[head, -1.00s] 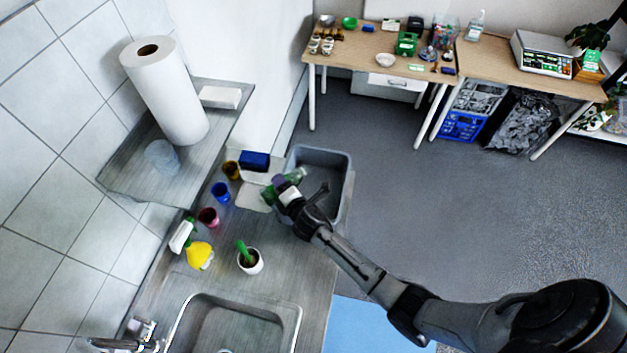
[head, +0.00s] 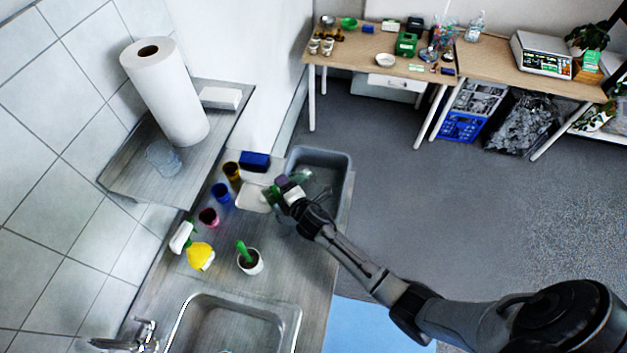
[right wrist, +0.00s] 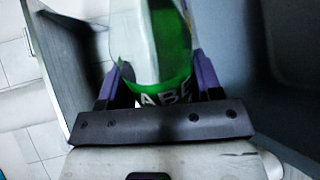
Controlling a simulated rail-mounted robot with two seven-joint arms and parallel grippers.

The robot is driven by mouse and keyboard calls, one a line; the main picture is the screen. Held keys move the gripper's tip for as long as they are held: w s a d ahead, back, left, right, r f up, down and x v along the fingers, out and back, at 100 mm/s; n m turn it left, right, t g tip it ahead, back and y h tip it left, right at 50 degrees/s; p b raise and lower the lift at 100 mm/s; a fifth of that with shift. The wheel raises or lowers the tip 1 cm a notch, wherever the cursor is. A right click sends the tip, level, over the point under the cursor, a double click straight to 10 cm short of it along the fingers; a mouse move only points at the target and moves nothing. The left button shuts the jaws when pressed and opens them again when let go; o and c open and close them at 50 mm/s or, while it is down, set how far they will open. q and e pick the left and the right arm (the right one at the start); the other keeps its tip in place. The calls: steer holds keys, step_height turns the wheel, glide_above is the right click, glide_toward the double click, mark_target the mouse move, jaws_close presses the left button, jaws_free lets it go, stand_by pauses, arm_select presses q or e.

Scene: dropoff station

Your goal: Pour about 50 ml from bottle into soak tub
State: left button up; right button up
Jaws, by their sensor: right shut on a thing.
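My right gripper (head: 288,190) is shut on a green and clear bottle (head: 271,198) at the left edge of the grey soak tub (head: 347,178). The bottle is tilted well over, with a greenish end (head: 301,175) reaching over the tub. In the right wrist view the bottle (right wrist: 165,85), with a green label band, sits between the purple finger pads. I cannot make out any liquid stream or level. My left gripper is not in view.
A shelf with a paper roll (head: 165,92) is at left. Open floor lies right of the tub.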

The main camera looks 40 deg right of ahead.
steer(key=shift+w+a, duration=0.15)
steer(key=shift+a, duration=0.5)
steer(key=shift+a, duration=0.15)
stand_by(0.5)
steer(key=shift+m, duration=0.3)
stand_by(0.6)
